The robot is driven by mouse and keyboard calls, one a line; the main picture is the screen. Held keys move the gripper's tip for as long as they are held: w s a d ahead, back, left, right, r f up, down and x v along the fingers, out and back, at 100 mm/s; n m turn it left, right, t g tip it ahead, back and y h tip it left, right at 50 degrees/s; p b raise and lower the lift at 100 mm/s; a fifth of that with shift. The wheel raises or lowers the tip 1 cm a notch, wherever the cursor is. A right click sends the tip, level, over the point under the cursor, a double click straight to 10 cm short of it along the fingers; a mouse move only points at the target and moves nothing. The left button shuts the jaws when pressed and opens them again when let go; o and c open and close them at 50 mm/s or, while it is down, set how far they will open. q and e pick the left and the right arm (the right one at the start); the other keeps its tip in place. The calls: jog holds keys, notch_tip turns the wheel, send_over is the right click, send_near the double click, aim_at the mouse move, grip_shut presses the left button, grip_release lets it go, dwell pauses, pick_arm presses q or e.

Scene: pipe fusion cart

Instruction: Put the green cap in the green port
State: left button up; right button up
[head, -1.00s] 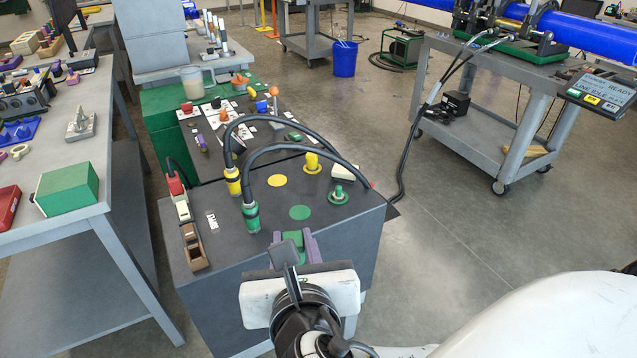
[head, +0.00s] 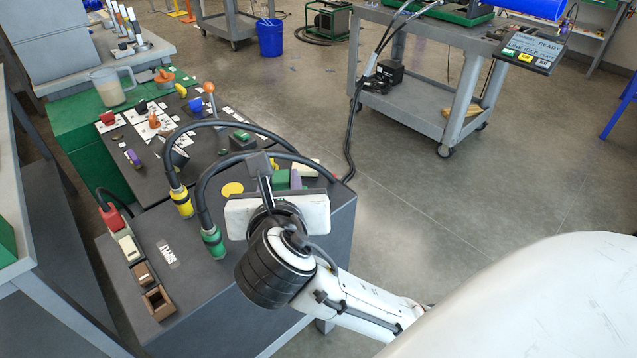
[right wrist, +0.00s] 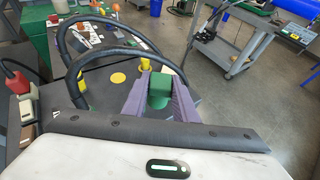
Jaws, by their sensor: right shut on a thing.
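My right gripper (right wrist: 160,92) has its purple fingers closed on a blocky green piece, the green cap (right wrist: 159,88). In the head view the gripper (head: 288,180) is over the right part of the dark cart top (head: 205,262), and the cap (head: 281,179) shows beside a purple finger. The green flanged fitting on the cart top, probably the green port, is hidden now behind the gripper and its load. I cannot tell whether the cap touches it. My left gripper is out of view.
A green-ended cable (head: 213,242) and yellow-ended cable (head: 181,202) stand left of the gripper, their black hoses arching close by. A yellow disc (head: 232,188) lies flat behind. A yellow fitting (right wrist: 145,65) is just beyond the fingers. Clear floor lies right.

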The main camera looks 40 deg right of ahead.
jog(key=shift+m+g+h, duration=0.6)
jog(key=shift+m+h, duration=0.1)
jog(key=shift+m, duration=0.1)
jog(key=x, duration=0.5)
jog(key=s+d+b+x, duration=0.1)
jog(key=x, duration=1.1)
jog(key=shift+d+f, duration=0.25)
jog(key=shift+d, duration=0.1)
notch_tip(320, 180, down, 4)
jog(key=shift+f+b, duration=0.15)
jog(key=shift+b, duration=0.45)
notch_tip(320, 180, down, 4)
jog(key=shift+f+b, duration=0.15)
jog(key=shift+b, duration=0.3)
jog(key=shift+f, duration=0.1)
jog(key=o, duration=1)
jog(key=shift+c, duration=0.2)
jog(key=shift+o, duration=0.2)
